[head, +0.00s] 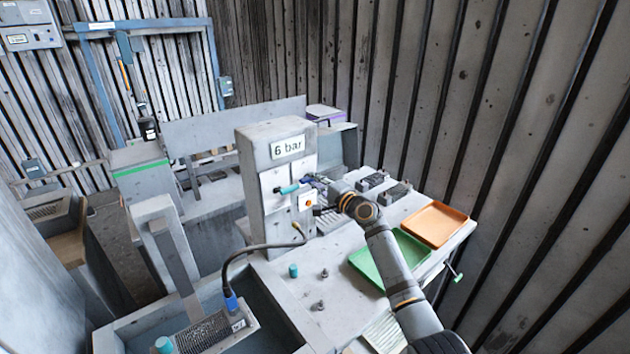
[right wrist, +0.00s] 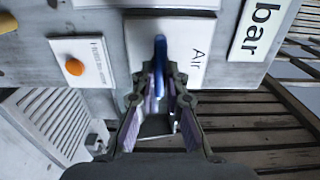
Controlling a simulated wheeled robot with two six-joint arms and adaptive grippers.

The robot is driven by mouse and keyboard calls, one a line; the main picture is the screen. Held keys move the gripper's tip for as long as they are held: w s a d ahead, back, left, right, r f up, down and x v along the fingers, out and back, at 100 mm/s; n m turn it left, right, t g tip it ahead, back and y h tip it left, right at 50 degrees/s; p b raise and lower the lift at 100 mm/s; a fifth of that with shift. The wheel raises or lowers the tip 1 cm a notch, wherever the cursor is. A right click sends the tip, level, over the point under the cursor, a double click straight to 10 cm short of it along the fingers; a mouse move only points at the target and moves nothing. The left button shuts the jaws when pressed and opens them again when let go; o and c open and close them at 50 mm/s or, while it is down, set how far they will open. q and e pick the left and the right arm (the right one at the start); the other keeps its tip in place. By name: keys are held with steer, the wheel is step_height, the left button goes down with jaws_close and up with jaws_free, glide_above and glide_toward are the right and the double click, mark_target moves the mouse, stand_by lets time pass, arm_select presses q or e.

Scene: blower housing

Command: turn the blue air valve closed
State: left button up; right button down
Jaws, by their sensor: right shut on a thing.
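The blue air valve (head: 289,189) is on the front of the grey post, under the "6 bar" sign (head: 288,147). Its handle lies roughly level in the head view. In the right wrist view the blue handle (right wrist: 160,52) stands out beyond the fingertips, beside a plate marked "Air" (right wrist: 196,62). My right gripper (head: 316,182) reaches in from the right. Its fingers (right wrist: 161,88) are shut on the handle and hide its lower part. My left gripper is not in view.
An orange button (right wrist: 74,67) sits close beside the valve. A green tray (head: 362,262) and an orange tray (head: 434,222) lie on the bench to the right. A dark hose (head: 262,246) runs in front of the post. Small parts stand on the bench.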

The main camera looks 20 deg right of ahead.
steer(key=shift+f, duration=0.1)
steer(key=c, duration=1.4)
jaws_free()
steer(key=v, duration=1.2)
